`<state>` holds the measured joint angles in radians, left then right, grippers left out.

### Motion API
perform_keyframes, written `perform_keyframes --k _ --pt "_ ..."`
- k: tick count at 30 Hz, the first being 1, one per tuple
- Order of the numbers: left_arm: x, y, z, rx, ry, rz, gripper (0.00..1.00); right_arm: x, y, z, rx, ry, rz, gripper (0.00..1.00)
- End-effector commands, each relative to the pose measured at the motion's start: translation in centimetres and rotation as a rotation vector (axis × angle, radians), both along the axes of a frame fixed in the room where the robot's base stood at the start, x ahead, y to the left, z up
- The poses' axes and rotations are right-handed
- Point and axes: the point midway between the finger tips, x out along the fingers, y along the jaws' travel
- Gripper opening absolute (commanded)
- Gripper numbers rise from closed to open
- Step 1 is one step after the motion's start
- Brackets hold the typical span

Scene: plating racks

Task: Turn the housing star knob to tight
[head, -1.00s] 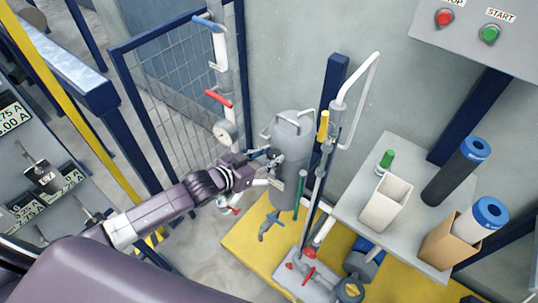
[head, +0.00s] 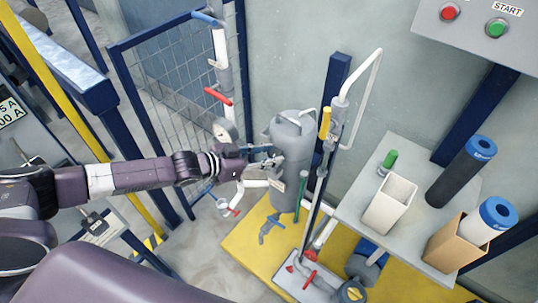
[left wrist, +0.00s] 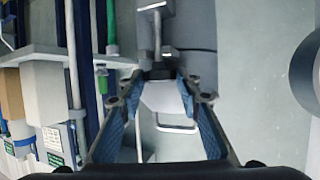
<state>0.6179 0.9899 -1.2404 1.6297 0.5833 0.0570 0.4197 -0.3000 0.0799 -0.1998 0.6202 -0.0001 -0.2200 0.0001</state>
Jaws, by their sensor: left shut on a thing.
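The grey filter housing (head: 291,150) stands upright on the yellow platform in the head view. My left gripper (head: 276,168) reaches it from the left, at its upper side. In the left wrist view the blue-padded fingers (left wrist: 160,82) are closed on a dark knob (left wrist: 159,72), apparently the housing star knob, with a metal rod beyond it. The fingers cover most of the knob, so its lobes and any tight mark cannot be read. In the head view the knob is hidden by the gripper. My right gripper is not in view.
A pressure gauge (head: 224,130) and a pipe with a red-handled valve (head: 218,96) stand behind my left wrist. A post with a yellow handle (head: 325,123) is right of the housing. A grey side table (head: 350,205) holds bins and cartridges. A mesh fence (head: 180,90) stands behind.

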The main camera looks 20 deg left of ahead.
Motion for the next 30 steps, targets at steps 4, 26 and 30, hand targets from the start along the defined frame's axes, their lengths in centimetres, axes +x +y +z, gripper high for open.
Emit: perform_keyframes --k 4,26,30 --pt "-0.3 -0.6 0.1 -0.011 0.001 -0.008 0.07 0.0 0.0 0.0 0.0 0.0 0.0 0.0" --pt "-1.1 1.0 0.5 0.001 0.002 0.001 0.49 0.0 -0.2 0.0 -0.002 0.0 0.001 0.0" --pt "-3.1 2.6 1.4 0.002 0.004 0.0 0.49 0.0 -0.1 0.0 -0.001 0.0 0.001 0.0"
